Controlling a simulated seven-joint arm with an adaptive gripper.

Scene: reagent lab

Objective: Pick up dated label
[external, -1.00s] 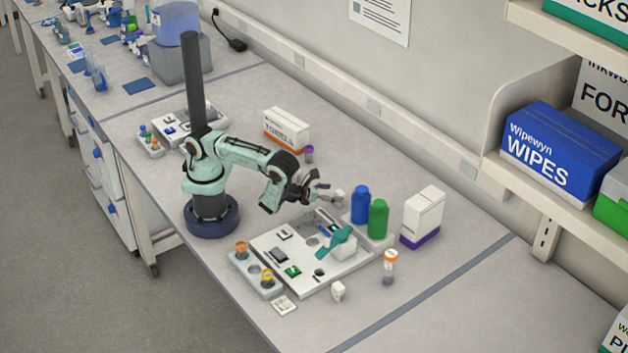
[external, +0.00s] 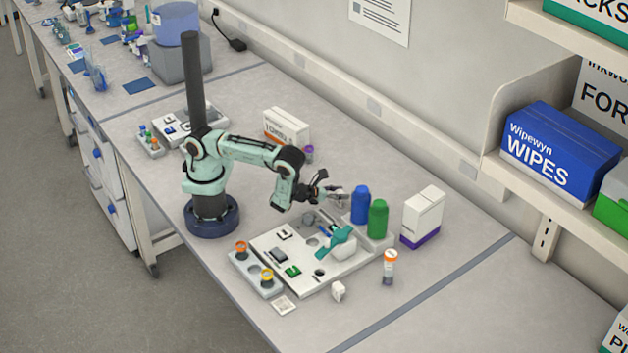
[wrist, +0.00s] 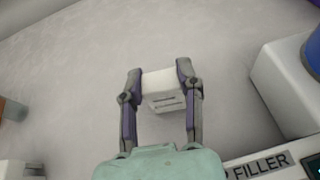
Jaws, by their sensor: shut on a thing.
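My gripper (wrist: 160,77) is shut on a small white block with dark printed lines on its face, which I take to be the dated label (wrist: 162,89). The block sits between the two fingertips in the wrist view. In the external view my gripper (external: 335,196) is just beyond the back edge of the white tray, left of the blue bottle. The block is hard to make out there. I cannot tell its exact height above the bench.
The blue bottle (external: 360,204) and green bottle (external: 378,219) stand close right of my gripper. A white carton (external: 424,215) stands farther right. Bare bench lies behind my gripper.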

